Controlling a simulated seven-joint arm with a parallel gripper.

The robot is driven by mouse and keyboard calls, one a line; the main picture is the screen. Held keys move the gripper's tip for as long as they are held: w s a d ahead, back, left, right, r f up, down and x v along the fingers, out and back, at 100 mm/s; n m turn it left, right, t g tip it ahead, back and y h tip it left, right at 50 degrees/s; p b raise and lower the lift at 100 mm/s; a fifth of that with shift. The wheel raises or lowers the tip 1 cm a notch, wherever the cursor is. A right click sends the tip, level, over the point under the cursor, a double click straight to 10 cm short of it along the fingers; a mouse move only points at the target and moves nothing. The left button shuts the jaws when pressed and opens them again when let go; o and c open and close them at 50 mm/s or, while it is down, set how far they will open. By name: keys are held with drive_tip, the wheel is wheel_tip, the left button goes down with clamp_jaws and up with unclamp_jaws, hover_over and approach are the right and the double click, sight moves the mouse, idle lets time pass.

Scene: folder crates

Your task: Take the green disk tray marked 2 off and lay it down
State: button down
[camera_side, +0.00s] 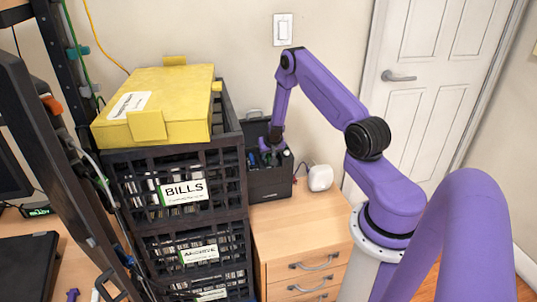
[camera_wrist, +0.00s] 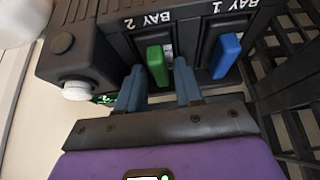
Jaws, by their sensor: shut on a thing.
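The green disk tray (camera_wrist: 157,66) shows as a green handle at the slot labelled BAY 2 on a black disk unit (camera_wrist: 126,44). My gripper (camera_wrist: 160,72) is shut on this handle, with one blue-grey finger on each side. How far the tray body sits inside the slot is hidden. A blue handle (camera_wrist: 225,56) stands beside it at BAY 1. In the side view my gripper (camera_side: 270,150) reaches down at the black unit (camera_side: 270,184) on the wooden cabinet, and the green handle is too small to make out there.
Stacked black crates (camera_side: 182,205), labelled BILLS and ARCHIVE, stand close left of the unit, with a yellow folder box (camera_side: 165,105) on top. A white rounded device (camera_side: 320,177) sits right of the unit. The cabinet top (camera_side: 300,225) in front is clear.

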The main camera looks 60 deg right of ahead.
drive_tip(key=shift+r, duration=1.1)
drive_tip(key=shift+r, duration=0.35)
drive_tip(key=shift+r, duration=0.1)
drive_tip(key=shift+r, duration=3)
drive_tip(key=shift+r, duration=0.95)
drive_tip(key=shift+s+a+r, duration=0.1)
